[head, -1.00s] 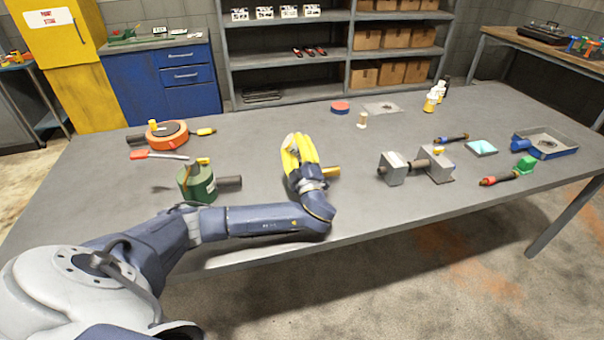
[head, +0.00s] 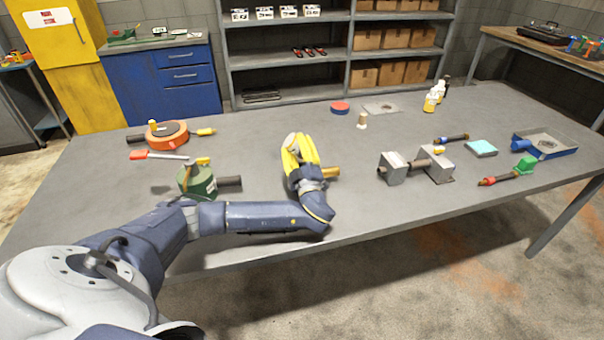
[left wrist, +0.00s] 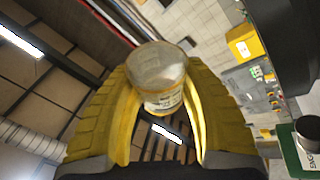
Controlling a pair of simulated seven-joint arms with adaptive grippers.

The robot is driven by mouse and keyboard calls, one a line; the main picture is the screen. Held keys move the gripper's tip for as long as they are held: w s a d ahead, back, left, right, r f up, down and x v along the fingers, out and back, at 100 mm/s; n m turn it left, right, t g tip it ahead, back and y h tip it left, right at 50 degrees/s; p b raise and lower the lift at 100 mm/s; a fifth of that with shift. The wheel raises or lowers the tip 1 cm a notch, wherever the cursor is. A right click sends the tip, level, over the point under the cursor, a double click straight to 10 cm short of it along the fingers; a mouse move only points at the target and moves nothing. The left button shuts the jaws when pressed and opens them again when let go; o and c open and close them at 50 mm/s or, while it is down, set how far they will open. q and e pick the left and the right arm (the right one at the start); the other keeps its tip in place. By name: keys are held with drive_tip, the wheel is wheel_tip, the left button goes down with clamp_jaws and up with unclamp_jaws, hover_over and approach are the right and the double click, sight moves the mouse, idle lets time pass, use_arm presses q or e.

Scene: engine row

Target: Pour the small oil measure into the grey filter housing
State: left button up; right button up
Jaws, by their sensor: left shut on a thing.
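My left gripper (head: 300,152) is shut on the small oil measure (left wrist: 160,75), a clear, rounded cup with a printed label, gripped between both yellow fingers in the left wrist view. In the head view only a pale bit of the measure (head: 291,141) shows at the fingertips. The left wrist view looks up toward the ceiling, so the gripper is tilted. The grey filter housing appears to be the grey block pair (head: 437,164) on the table, right of the gripper and apart from it. How much oil is in the measure I cannot tell. My right gripper is not in view.
A brass-coloured pipe (head: 331,172) sticks out beside the gripper. The table between gripper and grey blocks is mostly clear.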

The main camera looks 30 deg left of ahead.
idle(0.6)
use_arm(q)
drive_tip(key=shift+s+a+f+n+g+y, duration=0.15)
drive_tip(key=shift+n+g, duration=0.15)
drive_tip(key=shift+n, duration=0.3)
drive_tip(key=shift+s+a+r+n+g+y, duration=0.15)
drive_tip(key=shift+n+g, duration=0.15)
drive_tip(key=shift+n, duration=0.3)
drive_tip(key=shift+f+n, duration=0.15)
drive_tip(key=shift+n, duration=0.15)
